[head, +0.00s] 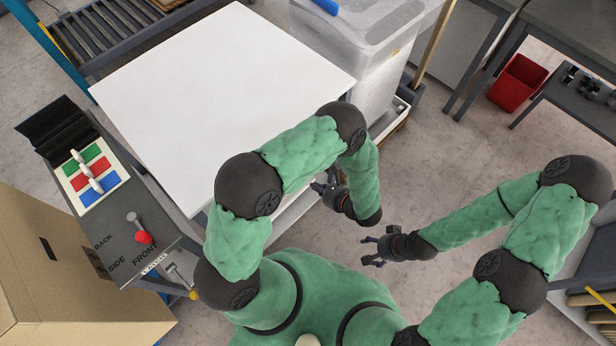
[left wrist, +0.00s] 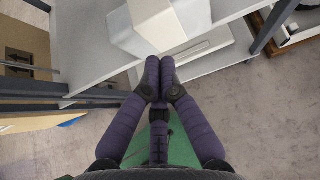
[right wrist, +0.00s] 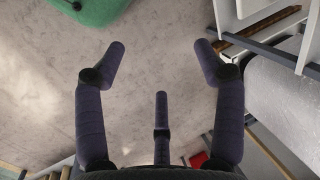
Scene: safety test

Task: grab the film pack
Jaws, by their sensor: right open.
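No object is plainly marked as the film pack; I cannot tell for sure which thing it is. A white block-shaped object (left wrist: 160,24) shows at the top of the left wrist view, just beyond my left gripper (left wrist: 160,62). A flat pale piece (left wrist: 196,54) lies beside it. My left gripper's fingertips are together, with nothing seen between them. In the head view my left gripper (head: 324,188) is by the near right side of the white table (head: 225,90). My right gripper (head: 372,252) is over bare floor; in the right wrist view it (right wrist: 160,50) is open and empty.
A lower shelf (head: 292,212) lies under the table. A translucent bin (head: 350,30) stands behind it. At the left are a panel with coloured blocks and levers (head: 92,175) and a cardboard box (head: 60,275). A red bin (head: 518,82) stands at the back right.

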